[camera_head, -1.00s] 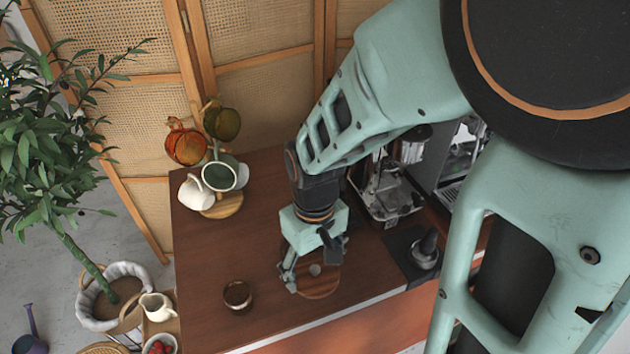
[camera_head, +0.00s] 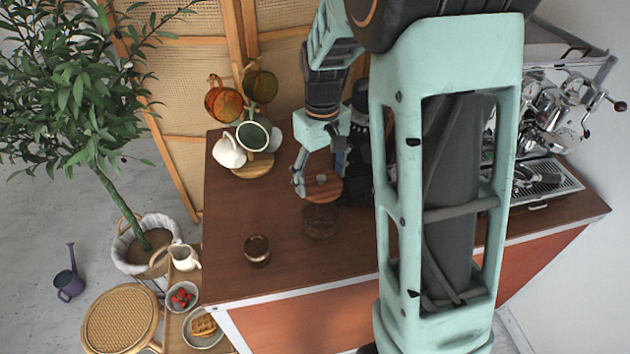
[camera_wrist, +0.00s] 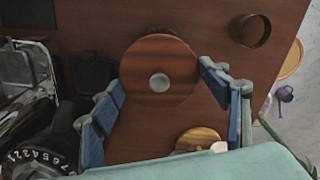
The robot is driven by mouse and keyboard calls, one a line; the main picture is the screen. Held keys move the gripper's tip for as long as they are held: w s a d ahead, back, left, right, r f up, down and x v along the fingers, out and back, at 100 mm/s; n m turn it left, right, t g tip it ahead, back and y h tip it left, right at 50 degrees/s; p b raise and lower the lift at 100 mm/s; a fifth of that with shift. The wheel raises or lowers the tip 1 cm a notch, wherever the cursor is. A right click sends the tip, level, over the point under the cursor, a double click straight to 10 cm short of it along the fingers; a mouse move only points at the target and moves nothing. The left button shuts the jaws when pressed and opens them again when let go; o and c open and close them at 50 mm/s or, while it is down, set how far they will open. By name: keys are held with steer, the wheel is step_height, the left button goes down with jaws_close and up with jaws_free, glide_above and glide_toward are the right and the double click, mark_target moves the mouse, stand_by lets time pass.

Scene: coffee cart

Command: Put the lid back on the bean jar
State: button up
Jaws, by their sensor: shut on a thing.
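The round wooden lid (camera_head: 325,187) has a pale knob, seen from above in the wrist view (camera_wrist: 178,62). My gripper (camera_head: 318,178) is shut on the lid, with its fingers at opposite sides of the rim in the wrist view (camera_wrist: 160,79). The glass bean jar (camera_head: 321,222), dark inside, stands upright on the brown counter (camera_head: 290,265) directly below the lid in the head view. The lid covers the jar's mouth from sight. I cannot tell whether the lid touches the jar.
A small dark glass (camera_head: 257,250) stands left of the jar. A mug tree (camera_head: 255,163) with mugs stands at the back left. The espresso machine (camera_head: 560,110) is on the right. My arm blocks the counter's middle right.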

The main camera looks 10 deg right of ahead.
steer(key=shift+f+b, duration=2.15)
steer(key=shift+f, duration=0.9)
steer(key=shift+f, duration=0.2)
steer(key=o, duration=1.5)
steer(key=shift+r, duration=0.15)
steer(key=shift+r+p, duration=2.3)
steer(key=shift+r, duration=1.15)
